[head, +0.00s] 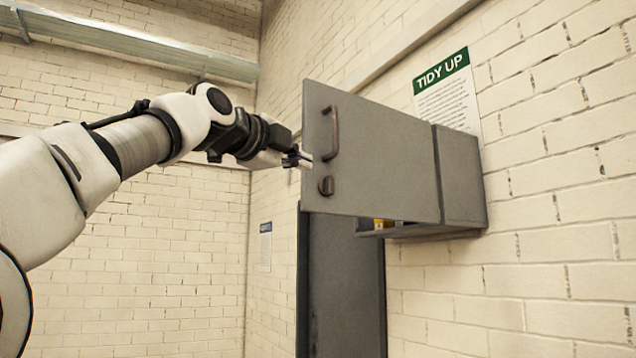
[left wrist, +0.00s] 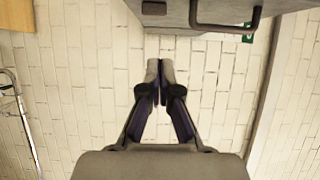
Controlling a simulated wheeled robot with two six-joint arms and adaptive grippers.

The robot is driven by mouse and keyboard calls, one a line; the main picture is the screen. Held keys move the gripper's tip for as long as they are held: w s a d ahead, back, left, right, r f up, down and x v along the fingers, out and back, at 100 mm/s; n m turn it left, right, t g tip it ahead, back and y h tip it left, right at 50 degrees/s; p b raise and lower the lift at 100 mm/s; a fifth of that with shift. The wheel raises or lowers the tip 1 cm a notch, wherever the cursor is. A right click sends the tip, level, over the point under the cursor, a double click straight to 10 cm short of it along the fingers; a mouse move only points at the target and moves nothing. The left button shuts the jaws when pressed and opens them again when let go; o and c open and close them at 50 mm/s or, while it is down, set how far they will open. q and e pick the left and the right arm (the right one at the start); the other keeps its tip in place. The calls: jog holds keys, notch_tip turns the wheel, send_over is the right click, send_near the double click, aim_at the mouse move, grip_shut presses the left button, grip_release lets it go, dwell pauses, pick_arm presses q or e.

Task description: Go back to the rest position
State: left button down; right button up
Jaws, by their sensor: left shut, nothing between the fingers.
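My left gripper (head: 304,158) is shut and empty in the head view, close to the free edge of a grey cabinet door. It also shows in the left wrist view (left wrist: 159,70), its fingers together over the brick wall. The grey cabinet door (head: 385,150) stands open, with a dark handle (head: 330,132) and a small latch or knob (head: 326,186) below it. In the left wrist view the door's handle (left wrist: 225,25) is at the top, apart from the fingertips. My right gripper is in neither view.
The grey wall cabinet (head: 460,180) hangs on the right brick wall, a yellow item (head: 380,223) partly showing inside. A "TIDY UP" sign (head: 446,88) is behind it. A tall dark grey door or locker (head: 342,285) stands below.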

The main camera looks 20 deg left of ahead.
pick_arm(q)
jog(key=shift+s+a, duration=0.15)
jog(key=shift+s, duration=0.05)
jog(key=shift+s, duration=0.1)
